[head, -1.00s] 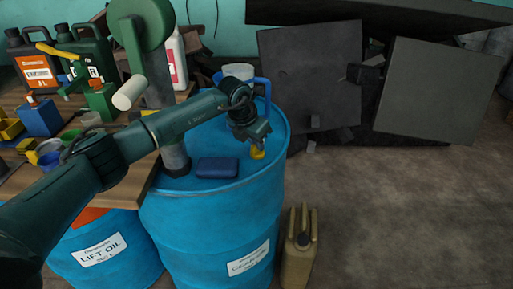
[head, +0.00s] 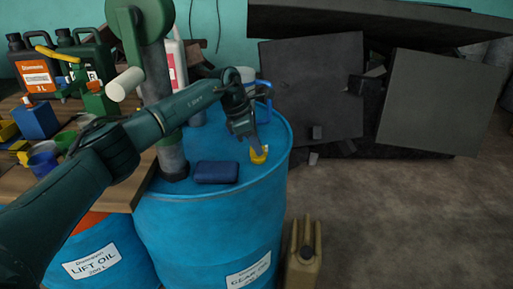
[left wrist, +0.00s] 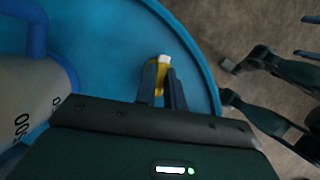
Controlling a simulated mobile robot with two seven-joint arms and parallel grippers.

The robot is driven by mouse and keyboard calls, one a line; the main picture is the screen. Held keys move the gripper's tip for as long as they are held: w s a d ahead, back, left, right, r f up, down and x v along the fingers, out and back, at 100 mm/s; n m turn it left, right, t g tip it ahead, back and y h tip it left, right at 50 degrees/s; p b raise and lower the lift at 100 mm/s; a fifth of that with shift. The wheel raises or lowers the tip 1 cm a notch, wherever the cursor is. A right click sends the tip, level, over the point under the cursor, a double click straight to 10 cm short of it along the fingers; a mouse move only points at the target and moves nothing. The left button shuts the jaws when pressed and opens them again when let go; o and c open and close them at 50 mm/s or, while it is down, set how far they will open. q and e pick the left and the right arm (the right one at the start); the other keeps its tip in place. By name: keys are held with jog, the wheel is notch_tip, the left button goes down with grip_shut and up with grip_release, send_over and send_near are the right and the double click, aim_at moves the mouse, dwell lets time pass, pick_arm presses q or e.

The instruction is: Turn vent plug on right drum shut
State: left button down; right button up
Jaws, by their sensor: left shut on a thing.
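The right drum (head: 215,225) is blue, labelled as gear oil, and stands upright. The yellow vent plug (head: 259,154) is on its top, near the right rim. My left gripper (head: 255,146) is over the plug, pointing down, with its fingers at the plug. In the left wrist view the yellow plug (left wrist: 158,80) shows a pale end and sits between the two fingers of my left gripper (left wrist: 162,88), which is shut on it. The fingers hide part of the plug. My right gripper cannot be made out in the head view.
A dark blue box-like item (head: 216,172) lies on the drum top, left of the plug. A pale container with a blue handle (head: 263,92) stands behind. A green pump on a post (head: 146,45) rises at left.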

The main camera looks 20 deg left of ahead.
pick_arm(q)
jog(key=shift+m, duration=0.5)
jog(key=c, duration=1.5)
grip_release()
jog(key=shift+n, duration=0.3)
